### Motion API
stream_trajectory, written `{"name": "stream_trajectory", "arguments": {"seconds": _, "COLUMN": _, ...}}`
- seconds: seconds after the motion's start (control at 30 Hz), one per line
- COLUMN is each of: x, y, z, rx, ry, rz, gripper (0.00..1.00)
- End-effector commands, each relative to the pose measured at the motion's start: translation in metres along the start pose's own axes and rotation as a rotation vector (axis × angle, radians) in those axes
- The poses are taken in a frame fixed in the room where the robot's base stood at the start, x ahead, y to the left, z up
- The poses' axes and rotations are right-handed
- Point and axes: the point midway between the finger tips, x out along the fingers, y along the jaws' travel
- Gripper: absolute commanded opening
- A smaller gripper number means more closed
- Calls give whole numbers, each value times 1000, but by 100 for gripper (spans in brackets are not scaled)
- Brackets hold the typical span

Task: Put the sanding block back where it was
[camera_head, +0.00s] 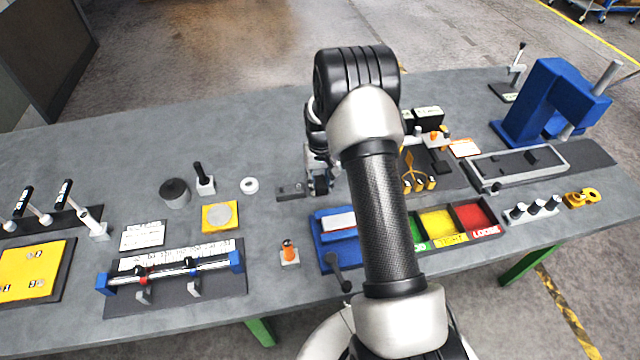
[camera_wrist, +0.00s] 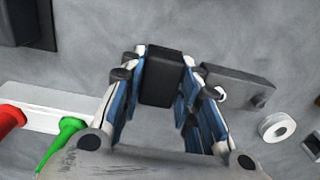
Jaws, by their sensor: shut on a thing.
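My gripper (camera_wrist: 160,98) is shut on a dark, nearly black block, which I take to be the sanding block (camera_wrist: 163,76). In the wrist view the block sits between the two blue-padded fingers, near their tips. I cannot tell whether the block touches the plate or the table. In the head view my gripper (camera_head: 319,180) is low over the table, at the right end of the grey plate (camera_head: 291,191).
A white ring (camera_head: 249,185) lies left of the plate. A blue fixture (camera_head: 326,255) and the coloured bins (camera_head: 438,224) stand nearer and to the right. In the wrist view, red (camera_wrist: 10,119) and green (camera_wrist: 62,138) pieces are at the left. Table beyond the plate is clear.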

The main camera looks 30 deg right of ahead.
Motion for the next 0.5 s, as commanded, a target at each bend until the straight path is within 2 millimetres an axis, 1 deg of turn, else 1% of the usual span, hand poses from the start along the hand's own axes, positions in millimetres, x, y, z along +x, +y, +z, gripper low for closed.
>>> {"name": "stream_trajectory", "arguments": {"seconds": 0.03, "x": 4, "y": 0, "z": 0, "rx": 0, "ry": 1, "rz": 0, "gripper": 0}}
{"name": "stream_trajectory", "arguments": {"seconds": 0.27, "x": 4, "y": 0, "z": -1, "rx": 0, "ry": 2, "rz": 0, "gripper": 0}}
{"name": "stream_trajectory", "arguments": {"seconds": 0.4, "x": 8, "y": 0, "z": -1, "rx": 0, "ry": 2, "rz": 0, "gripper": 0}}
{"name": "stream_trajectory", "arguments": {"seconds": 0.43, "x": 7, "y": 0, "z": 0, "rx": 0, "ry": 2, "rz": 0, "gripper": 32}}
{"name": "stream_trajectory", "arguments": {"seconds": 0.5, "x": 7, "y": 0, "z": 0, "rx": 0, "ry": 2, "rz": 0, "gripper": 36}}
